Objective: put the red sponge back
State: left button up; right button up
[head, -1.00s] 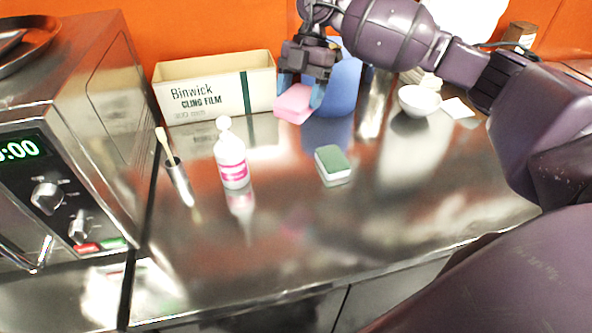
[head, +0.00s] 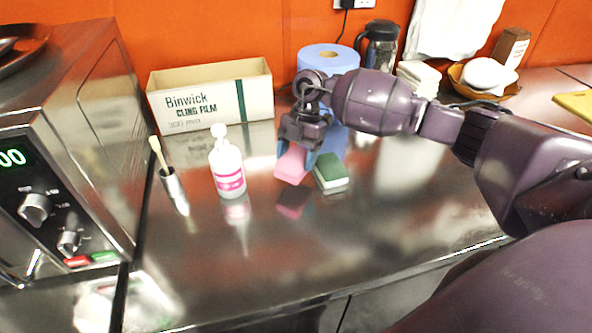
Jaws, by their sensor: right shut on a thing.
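The red sponge (head: 291,165), pinkish red, is held between the blue-tipped fingers of my right gripper (head: 295,158). It is a little above the steel counter, with its dark reflection below it. A green and white sponge (head: 331,172) lies on the counter just to the right of the red one. A small gap or touch between the two sponges cannot be told. My left gripper does not show in the head view.
A white bottle with a pink label (head: 228,167) stands to the left, beside a metal pot with a brush (head: 172,184). The cling film box (head: 211,95), blue paper roll (head: 327,57) and dark jug (head: 379,44) stand behind. The counter's front (head: 330,250) is clear.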

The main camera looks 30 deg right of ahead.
notch_tip(320, 180, down, 4)
jog(key=shift+f+b, duration=0.2)
jog(key=shift+b, duration=0.1)
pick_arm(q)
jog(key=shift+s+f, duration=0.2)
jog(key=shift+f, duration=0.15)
pick_arm(e)
jog(key=shift+f, duration=0.1)
jog(key=shift+f, duration=0.15)
jog(key=o, duration=1)
jog(key=shift+c, duration=0.2)
pick_arm(q)
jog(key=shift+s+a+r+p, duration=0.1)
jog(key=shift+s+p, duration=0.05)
jog(key=shift+p, duration=0.15)
pick_arm(e)
jog(key=v, duration=1.2)
